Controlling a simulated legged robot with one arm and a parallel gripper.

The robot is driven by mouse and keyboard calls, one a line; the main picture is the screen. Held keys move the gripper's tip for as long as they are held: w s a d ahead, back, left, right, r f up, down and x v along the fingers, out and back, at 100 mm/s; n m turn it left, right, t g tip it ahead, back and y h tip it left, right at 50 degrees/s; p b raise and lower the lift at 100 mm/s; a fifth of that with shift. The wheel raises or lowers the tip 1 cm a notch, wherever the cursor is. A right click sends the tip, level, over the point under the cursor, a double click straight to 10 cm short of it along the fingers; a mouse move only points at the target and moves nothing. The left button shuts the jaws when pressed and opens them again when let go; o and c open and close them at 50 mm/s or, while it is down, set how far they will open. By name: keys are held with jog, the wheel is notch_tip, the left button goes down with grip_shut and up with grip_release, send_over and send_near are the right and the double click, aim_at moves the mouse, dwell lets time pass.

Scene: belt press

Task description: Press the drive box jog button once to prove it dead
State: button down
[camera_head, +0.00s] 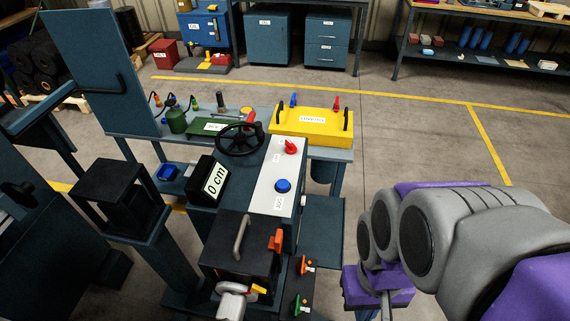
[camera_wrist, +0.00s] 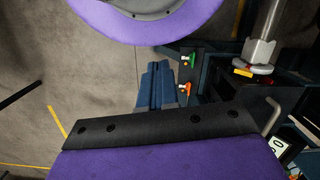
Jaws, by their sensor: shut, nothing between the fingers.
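The blue round jog button (camera_head: 283,185) stands on a white panel (camera_head: 270,175) on top of the drive box, with a label in front of it. A red rotary switch (camera_head: 291,146) sits farther back on the same panel. My gripper (camera_head: 378,292) is low at the right of the head view, apart from the button and to its lower right. It is shut and empty, partly hidden by my arm. In the wrist view a dark-edged purple part of my gripper (camera_wrist: 160,135) fills the bottom; the jog button does not show there.
A black handwheel (camera_head: 239,139) and a "0 cm" display (camera_head: 215,180) stand left of the panel. A dark box with a grey handle (camera_head: 241,236) stands in front. Orange (camera_head: 303,265) and green (camera_head: 300,306) valves lie between it and my gripper. A yellow box (camera_head: 312,126) is behind.

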jog(key=w+a+r+m+y+p, duration=0.1)
jog(key=w+a+r+y+p, duration=0.15)
jog(key=w+a, duration=0.75)
jog(key=m+t+y+p, duration=0.4)
jog(key=m+t+y, duration=0.15)
jog(key=m, duration=0.85)
send_over(286, 184)
jog(key=shift+t, duration=0.35)
jog(key=f, duration=1.2)
jog(key=shift+s+d+f, duration=0.1)
jog(key=shift+d, duration=0.1)
jog(key=f+b, duration=0.1)
jog(key=a+f+b, duration=0.1)
jog(key=f, duration=0.1)
jog(key=shift+a+f, duration=0.15)
jog(key=shift+f, duration=0.15)
jog(key=shift+d+r, duration=0.1)
jog(key=shift+d, duration=0.4)
